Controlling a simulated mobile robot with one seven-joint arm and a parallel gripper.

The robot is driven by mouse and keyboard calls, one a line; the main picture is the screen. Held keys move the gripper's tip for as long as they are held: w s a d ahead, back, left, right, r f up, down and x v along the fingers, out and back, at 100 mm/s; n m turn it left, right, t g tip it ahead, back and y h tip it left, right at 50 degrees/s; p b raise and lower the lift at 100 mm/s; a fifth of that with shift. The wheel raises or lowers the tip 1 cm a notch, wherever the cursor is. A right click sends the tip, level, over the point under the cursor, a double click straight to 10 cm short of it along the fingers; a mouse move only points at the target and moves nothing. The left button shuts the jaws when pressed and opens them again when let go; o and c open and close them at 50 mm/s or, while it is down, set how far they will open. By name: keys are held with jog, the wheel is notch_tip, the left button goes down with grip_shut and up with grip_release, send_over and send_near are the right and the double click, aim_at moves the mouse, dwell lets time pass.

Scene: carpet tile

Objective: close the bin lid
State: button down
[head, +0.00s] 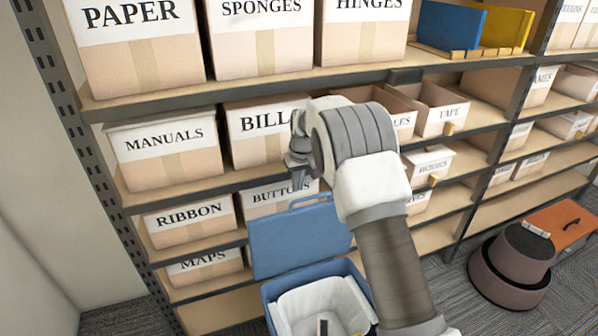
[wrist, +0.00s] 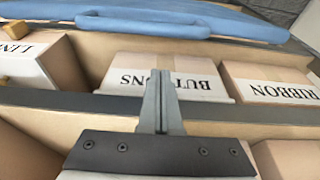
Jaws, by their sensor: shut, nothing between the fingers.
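The blue bin (head: 268,294) stands on the floor below the shelves, with a white liner and something dark inside. Its blue lid (head: 298,240) is open and stands up at the back, leaning near the shelf, with a handle along its top edge. In the wrist view the lid (wrist: 240,25) and its handle (wrist: 145,22) show along the top, apart from the fingers. My gripper (head: 299,182) is shut and empty, above the lid's top edge in the head view. Its fingertips also show in the wrist view (wrist: 161,75), in front of the shelf.
A shelf rack with labelled boxes stands behind the bin, including a MANUALS box (head: 165,150), a RIBBON box (head: 190,220) and a BUTTONS box (wrist: 165,78). A shelf edge (wrist: 50,98) runs close to my fingers. A round dark pink object (head: 512,265) and an orange case (head: 562,222) are on the right.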

aim_at(302, 207)
jog(key=shift+s+d+r, duration=0.1)
jog(key=shift+s+d, duration=0.15)
jog(key=shift+s, duration=0.35)
jog(key=shift+s+d+r, duration=0.15)
jog(key=shift+s+d, duration=0.1)
jog(key=shift+s, duration=0.35)
jog(key=shift+s+d+r, duration=0.1)
jog(key=shift+s+d, duration=0.15)
jog(key=shift+s, duration=0.35)
jog(key=shift+s+d+f+b, duration=0.1)
jog(key=shift+s+b, duration=0.05)
jog(key=shift+b, duration=0.2)
